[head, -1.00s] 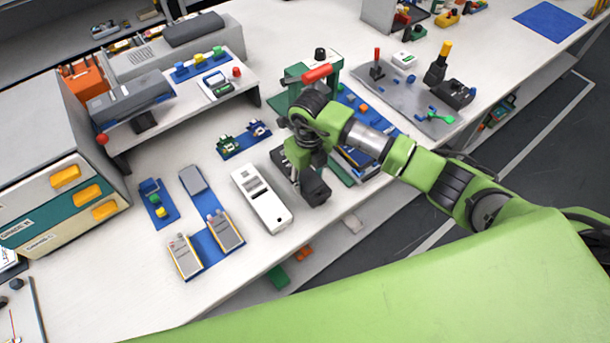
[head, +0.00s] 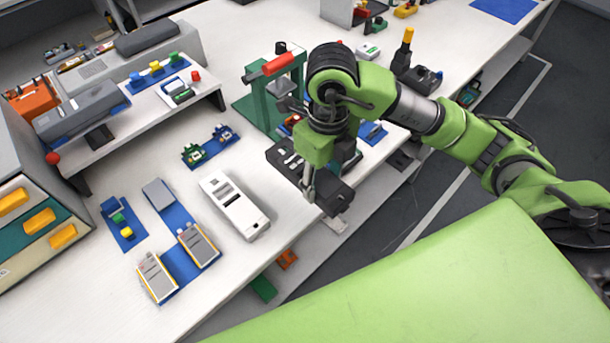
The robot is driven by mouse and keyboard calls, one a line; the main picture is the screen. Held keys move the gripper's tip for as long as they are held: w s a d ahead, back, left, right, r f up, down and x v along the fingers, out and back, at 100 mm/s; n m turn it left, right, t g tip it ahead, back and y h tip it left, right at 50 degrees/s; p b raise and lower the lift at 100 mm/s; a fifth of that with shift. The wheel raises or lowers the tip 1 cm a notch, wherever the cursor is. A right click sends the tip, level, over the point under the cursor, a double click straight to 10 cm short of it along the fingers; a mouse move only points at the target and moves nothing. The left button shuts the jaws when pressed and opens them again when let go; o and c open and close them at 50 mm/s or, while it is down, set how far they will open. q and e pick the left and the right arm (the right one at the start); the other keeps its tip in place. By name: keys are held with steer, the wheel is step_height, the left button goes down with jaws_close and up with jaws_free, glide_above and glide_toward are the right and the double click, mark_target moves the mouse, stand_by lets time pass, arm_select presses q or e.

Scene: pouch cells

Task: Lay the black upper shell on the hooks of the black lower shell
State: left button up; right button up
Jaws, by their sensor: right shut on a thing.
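My right gripper (head: 311,188) points down near the front edge of the table. It is shut on a black block-like part, which I take to be the black upper shell (head: 337,199). My gripper and wrist hide some of it. A dark, flat, slotted piece, which looks like the black lower shell (head: 281,154), lies on the table just behind and left of the gripper. Its right part is hidden, and its hooks are too small to make out. The held part appears apart from it, to its front right. My left gripper is not in view.
A white long device (head: 234,204) lies left of the gripper. A green press with a red handle (head: 276,64) stands behind. Blue trays with grey pouch cells (head: 198,246) lie further left. The table's front edge is close below the gripper.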

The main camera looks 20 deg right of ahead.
steer(key=shift+s+d+r, duration=0.25)
steer(key=shift+s+r, duration=0.1)
steer(key=shift+s, duration=0.3)
